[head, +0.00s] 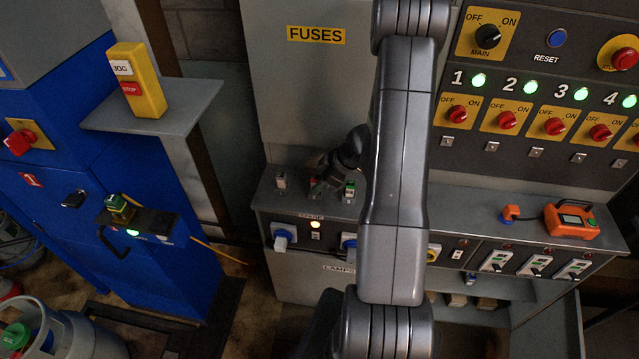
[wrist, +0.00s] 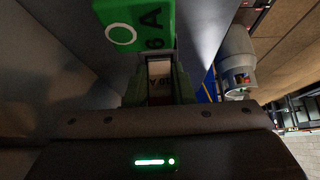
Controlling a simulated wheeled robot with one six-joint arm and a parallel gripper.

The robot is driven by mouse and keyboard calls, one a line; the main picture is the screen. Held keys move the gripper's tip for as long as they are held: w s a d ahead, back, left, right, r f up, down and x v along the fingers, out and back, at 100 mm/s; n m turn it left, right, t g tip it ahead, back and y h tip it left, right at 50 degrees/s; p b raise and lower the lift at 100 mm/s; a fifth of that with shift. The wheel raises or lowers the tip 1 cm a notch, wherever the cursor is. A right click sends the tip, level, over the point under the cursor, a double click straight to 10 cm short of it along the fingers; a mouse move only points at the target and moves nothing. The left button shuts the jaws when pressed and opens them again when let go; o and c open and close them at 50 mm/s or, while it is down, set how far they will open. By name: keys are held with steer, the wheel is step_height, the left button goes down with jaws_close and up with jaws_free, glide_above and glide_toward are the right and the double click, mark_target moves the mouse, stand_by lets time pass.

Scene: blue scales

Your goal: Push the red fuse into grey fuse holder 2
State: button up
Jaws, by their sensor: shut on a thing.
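My gripper (head: 322,176) is low over the middle of the fuse shelf and shut on a fuse. In the wrist view the fingers (wrist: 160,75) hold a pale-faced piece (wrist: 160,69) marked 10 A. In the head view a bit of red fuse (head: 314,185) shows at the fingertips. The gripper covers most of the middle holder, apparently grey fuse holder 2, so I cannot tell how deep the fuse sits. A green fuse (head: 350,188) stands in the place to the right. It shows large in the wrist view (wrist: 135,24), marked 6 A.
Another small grey holder (head: 281,180) stands left on the shelf. The FUSES panel (head: 300,90) rises behind. My arm hides the shelf to the right. An orange device (head: 571,220) lies farther right.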

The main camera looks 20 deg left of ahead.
steer(key=shift+s+d+f, duration=0.15)
steer(key=shift+s+f, duration=0.1)
steer(key=shift+f, duration=0.25)
steer(key=shift+s+d+f, duration=0.15)
steer(key=shift+s+f, duration=0.1)
steer(key=shift+f, duration=0.25)
steer(key=o, duration=0.9)
steer(key=shift+b, duration=0.3)
steer(key=shift+o, duration=0.6)
steer(key=p+v, duration=0.1)
steer(key=v, duration=0.9)
steer(key=a+p+v, duration=0.1)
steer(key=v, duration=0.4)
steer(key=shift+w+r+p, duration=0.3)
steer(key=shift+w+r, duration=0.1)
steer(key=shift+r, duration=0.05)
steer(key=x, duration=0.5)
steer(key=b+x, duration=0.1)
steer(key=x, duration=0.4)
steer(key=b+x, duration=0.1)
steer(key=x, duration=0.4)
steer(key=shift+w+d+f, duration=0.1)
steer(key=shift+d+f, duration=0.1)
steer(key=shift+f, duration=0.1)
